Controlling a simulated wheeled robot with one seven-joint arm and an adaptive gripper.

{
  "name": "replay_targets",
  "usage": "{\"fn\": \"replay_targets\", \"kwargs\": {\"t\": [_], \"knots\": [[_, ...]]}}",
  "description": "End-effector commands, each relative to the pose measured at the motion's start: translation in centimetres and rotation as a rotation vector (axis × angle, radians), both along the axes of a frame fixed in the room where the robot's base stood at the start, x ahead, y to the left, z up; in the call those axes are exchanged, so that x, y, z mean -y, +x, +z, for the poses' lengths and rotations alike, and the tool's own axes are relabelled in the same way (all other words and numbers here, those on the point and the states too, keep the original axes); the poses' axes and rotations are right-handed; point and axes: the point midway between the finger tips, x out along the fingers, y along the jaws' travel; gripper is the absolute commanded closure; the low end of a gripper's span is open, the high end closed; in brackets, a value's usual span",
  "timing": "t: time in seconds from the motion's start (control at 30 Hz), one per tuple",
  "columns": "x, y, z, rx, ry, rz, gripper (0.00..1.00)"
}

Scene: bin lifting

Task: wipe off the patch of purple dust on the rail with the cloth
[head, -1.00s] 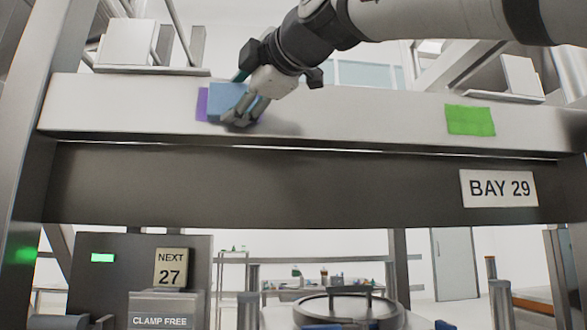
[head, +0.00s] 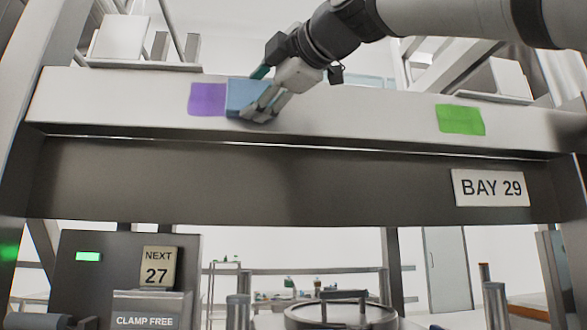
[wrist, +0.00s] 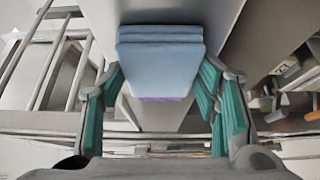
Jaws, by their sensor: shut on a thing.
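The purple dust patch (head: 207,99) is on the front face of the pale rail (head: 340,118), left of its middle. The blue cloth (head: 243,97), a folded pad, is at the rail just right of the patch, its left edge next to the purple. My gripper (head: 262,104) is shut on the cloth from the right. In the wrist view the cloth (wrist: 160,62) lies between the green-lined fingers, and a thin purple strip (wrist: 160,99) shows along its edge. Whether the cloth presses on the rail is hard to tell.
A green patch (head: 461,119) is on the same rail to the right. A BAY 29 sign (head: 490,188) hangs on the dark beam below. A NEXT 27 sign (head: 158,267) and CLAMP FREE box (head: 150,309) stand lower left. The rail between cloth and green patch is clear.

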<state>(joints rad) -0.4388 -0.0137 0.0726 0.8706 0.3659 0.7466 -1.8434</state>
Motion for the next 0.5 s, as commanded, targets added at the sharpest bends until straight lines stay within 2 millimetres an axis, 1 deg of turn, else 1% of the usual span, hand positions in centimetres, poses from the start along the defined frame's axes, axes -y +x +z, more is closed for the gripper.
{"fn": "replay_targets", "kwargs": {"t": [0.5], "knots": [[-3.8, -0.3, -0.2, -0.005, -0.003, 0.0, 0.66]]}}
